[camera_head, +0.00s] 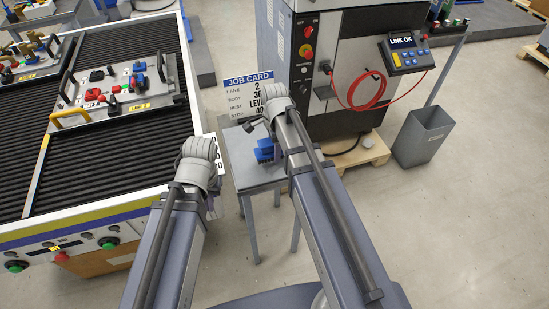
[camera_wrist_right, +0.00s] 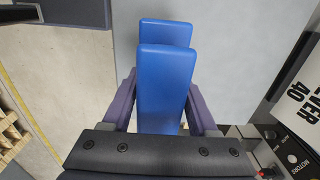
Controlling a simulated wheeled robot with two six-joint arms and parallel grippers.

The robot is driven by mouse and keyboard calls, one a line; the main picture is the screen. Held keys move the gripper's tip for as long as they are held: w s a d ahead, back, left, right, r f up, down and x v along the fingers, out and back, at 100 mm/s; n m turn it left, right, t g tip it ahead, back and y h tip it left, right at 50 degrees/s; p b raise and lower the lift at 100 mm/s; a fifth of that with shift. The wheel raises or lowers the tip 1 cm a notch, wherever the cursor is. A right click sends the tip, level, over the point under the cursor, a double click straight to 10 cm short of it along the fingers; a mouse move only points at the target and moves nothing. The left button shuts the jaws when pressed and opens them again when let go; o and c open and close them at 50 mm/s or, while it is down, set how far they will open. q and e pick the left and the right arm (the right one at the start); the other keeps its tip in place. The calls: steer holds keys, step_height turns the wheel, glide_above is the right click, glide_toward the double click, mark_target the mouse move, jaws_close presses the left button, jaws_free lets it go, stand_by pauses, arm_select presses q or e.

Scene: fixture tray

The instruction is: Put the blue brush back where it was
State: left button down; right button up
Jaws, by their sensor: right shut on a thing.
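The blue brush (camera_head: 264,151) shows in the head view at the small grey side table (camera_head: 247,176), beside my right arm. In the right wrist view the brush (camera_wrist_right: 165,88) is a blue block with a second blue part behind it. My right gripper (camera_wrist_right: 163,112) is shut on it, with a finger at each side. I cannot tell whether the brush touches the table top. My left gripper (camera_head: 200,165) is left of the side table; its fingers are hidden behind its wrist.
A job card sign (camera_head: 250,86) stands at the table's back. Behind is a machine cabinet (camera_head: 345,60) with a red cable. A grey bin (camera_head: 424,138) stands to the right. On the left, a roller conveyor (camera_head: 35,185) carries a fixture tray (camera_head: 150,97) with parts.

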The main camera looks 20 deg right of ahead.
steer(key=shift+f+b, duration=1.3)
steer(key=shift+f, duration=0.35)
steer(key=shift+f, duration=0.2)
steer(key=o, duration=1.3)
steer(key=shift+r, duration=0.1)
steer(key=shift+r, duration=0.15)
